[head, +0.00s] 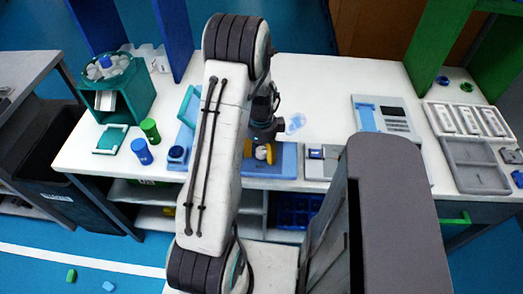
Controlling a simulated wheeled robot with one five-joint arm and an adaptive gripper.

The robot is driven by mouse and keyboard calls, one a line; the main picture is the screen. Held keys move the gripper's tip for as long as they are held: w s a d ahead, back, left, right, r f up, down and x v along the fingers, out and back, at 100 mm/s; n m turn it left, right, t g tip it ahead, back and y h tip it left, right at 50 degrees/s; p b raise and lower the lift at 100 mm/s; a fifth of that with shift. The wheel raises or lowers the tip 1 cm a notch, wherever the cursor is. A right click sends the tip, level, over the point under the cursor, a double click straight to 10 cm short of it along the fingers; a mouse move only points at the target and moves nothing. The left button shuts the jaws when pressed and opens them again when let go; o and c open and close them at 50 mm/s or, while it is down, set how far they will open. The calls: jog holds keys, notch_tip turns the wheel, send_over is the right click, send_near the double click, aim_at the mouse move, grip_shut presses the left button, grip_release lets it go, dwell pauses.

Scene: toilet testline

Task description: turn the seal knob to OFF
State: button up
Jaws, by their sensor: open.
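A blue station (285,161) sits at the front middle of the white table, partly hidden behind my arm. On it, a small yellow and white part (262,153) shows just below my gripper (264,140). A dark blue round knob-like part (177,154) is at the station's left end. I cannot tell which of these is the seal knob, and no OFF mark is legible. My gripper is open and points down over the yellow and white part. The fingertips are small and dark, and I cannot tell whether they touch it.
Left on the table (325,75) are a teal machine (115,88), a green cylinder (150,131), a blue cylinder (142,151) and a teal tray (110,139). Right are a grey panel device (397,117) and grey trays (474,166). The table's back middle is mostly clear.

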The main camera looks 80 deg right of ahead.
jog(key=shift+c, duration=0.2)
grip_shut()
dwell(0.5)
